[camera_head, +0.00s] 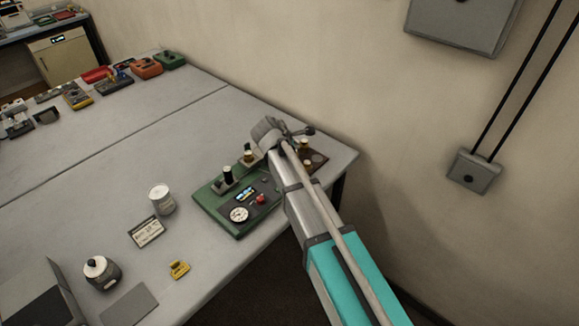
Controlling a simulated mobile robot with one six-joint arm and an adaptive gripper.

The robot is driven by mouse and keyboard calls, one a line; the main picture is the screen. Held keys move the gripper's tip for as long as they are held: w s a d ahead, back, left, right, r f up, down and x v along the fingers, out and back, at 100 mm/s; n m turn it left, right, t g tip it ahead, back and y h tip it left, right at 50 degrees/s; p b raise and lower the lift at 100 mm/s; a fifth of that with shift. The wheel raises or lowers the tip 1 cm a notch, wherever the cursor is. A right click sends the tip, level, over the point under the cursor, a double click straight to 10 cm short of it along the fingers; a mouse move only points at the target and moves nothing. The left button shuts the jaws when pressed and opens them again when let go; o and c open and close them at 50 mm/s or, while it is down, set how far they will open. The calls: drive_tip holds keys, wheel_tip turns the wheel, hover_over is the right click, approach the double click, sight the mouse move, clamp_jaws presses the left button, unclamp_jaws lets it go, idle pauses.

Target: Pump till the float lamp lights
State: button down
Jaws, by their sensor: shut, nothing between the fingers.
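A green-based apparatus (223,221) stands near the table's front edge. It carries a black upright handle or cylinder (228,175), a round white dial (239,214), a small lit display (246,194) and a red knob (261,199). Another upright piece with a dark top (248,156) stands at its back. I cannot tell which part is the float lamp or whether it is lit. My gripper (268,131) is shut and empty, above the apparatus's back right side. My arm hides the right part of the apparatus, and the fingertips are hard to make out.
A brown-topped piece (316,158) stands just right of my arm, near the table corner. Several devices line the table's far end. The wall is close behind.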

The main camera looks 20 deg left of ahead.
drive_tip(key=shift+s+a+r+n, duration=0.15)
drive_tip(key=shift+a+n, duration=0.1)
drive_tip(key=shift+a, duration=0.4)
drive_tip(key=shift+w+a+r+n, duration=0.15)
drive_tip(key=shift+a+n, duration=0.1)
drive_tip(key=shift+a, duration=0.35)
drive_tip(key=shift+s+f, duration=0.1)
wheel_tip(320, 180, down, 9)
drive_tip(key=b, duration=0.8)
drive_tip(key=shift+r+b, duration=0.2)
drive_tip(key=shift+b, duration=0.15)
drive_tip(key=shift+f, duration=0.25)
idle(0.5)
drive_tip(key=shift+f+b, duration=0.2)
drive_tip(key=shift+b, duration=0.25)
drive_tip(key=shift+f+b, duration=0.85)
drive_tip(key=shift+b, duration=0.05)
idle(1.4)
drive_tip(key=shift+r, duration=0.2)
drive_tip(key=shift+r+p, duration=1.1)
drive_tip(key=shift+p, duration=0.25)
